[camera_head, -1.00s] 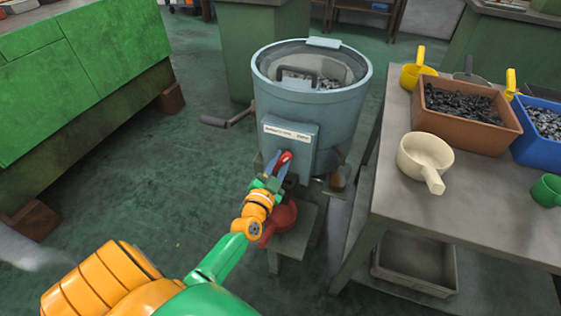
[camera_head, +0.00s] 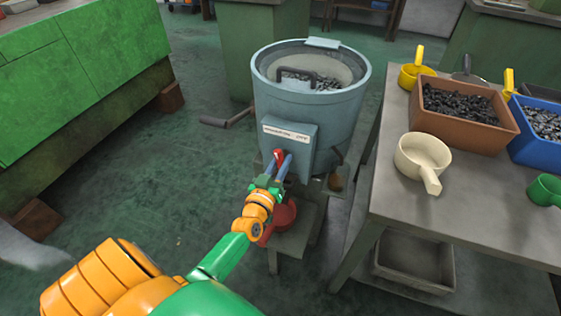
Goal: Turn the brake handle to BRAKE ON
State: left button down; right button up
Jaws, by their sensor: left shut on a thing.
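The brake handle (camera_head: 279,154) is a small red lever on the front box (camera_head: 301,141) of a blue-grey drum machine (camera_head: 312,105). A white label strip (camera_head: 287,133) runs along the top of the box; its words are too small to read surely. My left gripper (camera_head: 279,162) comes from the lower left and is shut on the red handle. Its fingers cover most of the handle, and the red end shows between and above the fingertips. My right gripper is not in view.
A grey table (camera_head: 390,226) at the right carries a brown bin (camera_head: 462,127) of dark parts, a blue bin (camera_head: 522,150) and a cream scoop (camera_head: 423,160). A crank (camera_head: 226,119) sticks out left of the drum. A red object (camera_head: 284,214) sits below the box.

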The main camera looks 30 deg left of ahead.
pick_arm(q)
jog(key=shift+n, duration=1.5)
jog(key=c, duration=0.7)
grip_release()
jog(key=p+v, duration=0.1)
jog(key=v, duration=0.6)
